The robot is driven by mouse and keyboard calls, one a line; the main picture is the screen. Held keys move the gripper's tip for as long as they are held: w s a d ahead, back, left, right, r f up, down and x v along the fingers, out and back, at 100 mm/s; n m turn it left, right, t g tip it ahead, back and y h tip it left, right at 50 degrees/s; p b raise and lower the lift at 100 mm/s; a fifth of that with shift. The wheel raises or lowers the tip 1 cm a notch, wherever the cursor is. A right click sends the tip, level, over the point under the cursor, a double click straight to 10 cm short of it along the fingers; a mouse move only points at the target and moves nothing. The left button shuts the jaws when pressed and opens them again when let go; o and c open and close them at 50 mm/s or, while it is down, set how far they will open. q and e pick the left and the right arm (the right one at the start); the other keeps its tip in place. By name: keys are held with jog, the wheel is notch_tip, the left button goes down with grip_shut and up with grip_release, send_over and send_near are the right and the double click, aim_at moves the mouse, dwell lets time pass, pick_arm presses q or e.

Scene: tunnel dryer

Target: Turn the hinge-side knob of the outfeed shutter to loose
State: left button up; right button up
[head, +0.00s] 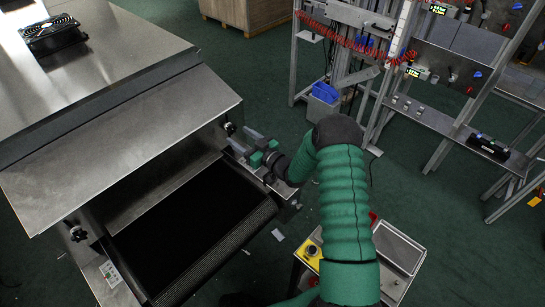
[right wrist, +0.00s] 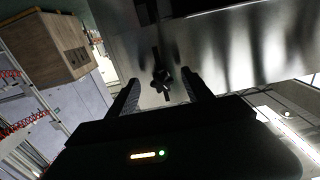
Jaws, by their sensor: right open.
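The outfeed shutter (head: 120,130) is a bare metal sheet on the tunnel dryer, above the black belt. A dark knob (head: 230,128) sits at its right end, and a second dark knob (head: 77,232) at its left end; I cannot tell from the picture which is the hinge side. My right gripper (head: 246,143) is open just right of the right-end knob. In the right wrist view this lobed black knob (right wrist: 161,79) shows between and beyond the open fingers (right wrist: 163,90), apparently untouched. My left gripper is out of view.
The belt (head: 185,230) runs out below the shutter. A fan unit (head: 52,35) lies on the dryer top. A metal rack (head: 430,110) with a red coiled hose stands at right, a cart (head: 395,260) with a yellow panel at front. Green floor is free between.

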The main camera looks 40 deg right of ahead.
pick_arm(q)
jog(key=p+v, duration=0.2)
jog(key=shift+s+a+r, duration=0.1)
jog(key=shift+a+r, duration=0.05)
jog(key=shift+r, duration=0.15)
pick_arm(e)
jog(key=s+d, duration=0.1)
jog(key=s, duration=1.6)
jog(key=shift+s+d, duration=0.2)
jog(key=shift+s, duration=0.05)
jog(key=shift+r, duration=0.1)
